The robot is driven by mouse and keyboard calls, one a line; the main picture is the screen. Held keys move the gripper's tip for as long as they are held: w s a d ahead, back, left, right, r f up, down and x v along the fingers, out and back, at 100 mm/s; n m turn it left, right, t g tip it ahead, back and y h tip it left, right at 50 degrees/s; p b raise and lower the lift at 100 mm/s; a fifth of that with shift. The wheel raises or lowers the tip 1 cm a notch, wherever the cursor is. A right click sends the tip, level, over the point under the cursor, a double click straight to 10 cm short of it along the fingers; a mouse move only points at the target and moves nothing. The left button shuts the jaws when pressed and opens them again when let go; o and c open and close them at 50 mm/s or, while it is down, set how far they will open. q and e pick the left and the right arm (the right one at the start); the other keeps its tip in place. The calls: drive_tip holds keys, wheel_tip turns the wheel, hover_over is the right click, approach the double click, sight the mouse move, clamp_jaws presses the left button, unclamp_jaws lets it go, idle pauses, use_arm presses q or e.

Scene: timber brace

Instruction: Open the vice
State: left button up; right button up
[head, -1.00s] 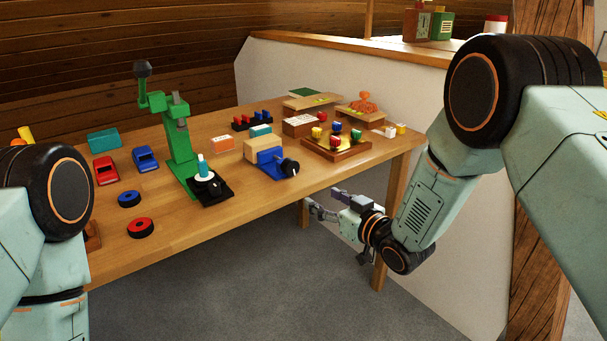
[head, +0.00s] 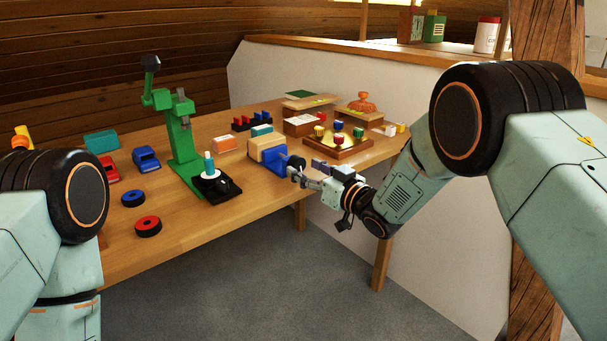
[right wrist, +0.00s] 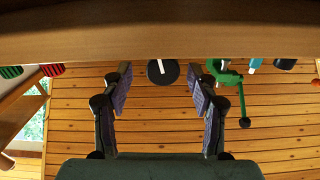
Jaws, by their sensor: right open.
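The blue vice (head: 284,171) stands near the table's front edge, with a beige block (head: 268,143) in it. Its black knob (head: 297,162) faces the front right. In the right wrist view, which looks upside down, the round knob (right wrist: 162,73) with a white line lies between the two fingers, past the table edge. My right gripper (head: 299,176) is open, with its fingertips at or just in front of the knob; contact cannot be told. The open fingers also show in the right wrist view (right wrist: 163,92). My left arm is at the left, its gripper out of view.
The wooden table (head: 250,205) has a bare front strip. A green press (head: 181,140) stands left of the vice, with a black-based item (head: 218,186) before it. A wooden tray (head: 335,151) with coloured pieces lies right of the vice.

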drive_tip(key=shift+w+a+r, duration=0.15)
drive_tip(key=shift+w+a, duration=0.2)
drive_tip(key=shift+a, duration=0.15)
drive_tip(key=shift+w+a, duration=0.1)
drive_tip(key=shift+w, duration=0.05)
drive_tip(key=shift+c, duration=0.3)
drive_tip(key=c, duration=1.1)
drive_tip(key=shift+n, duration=0.3)
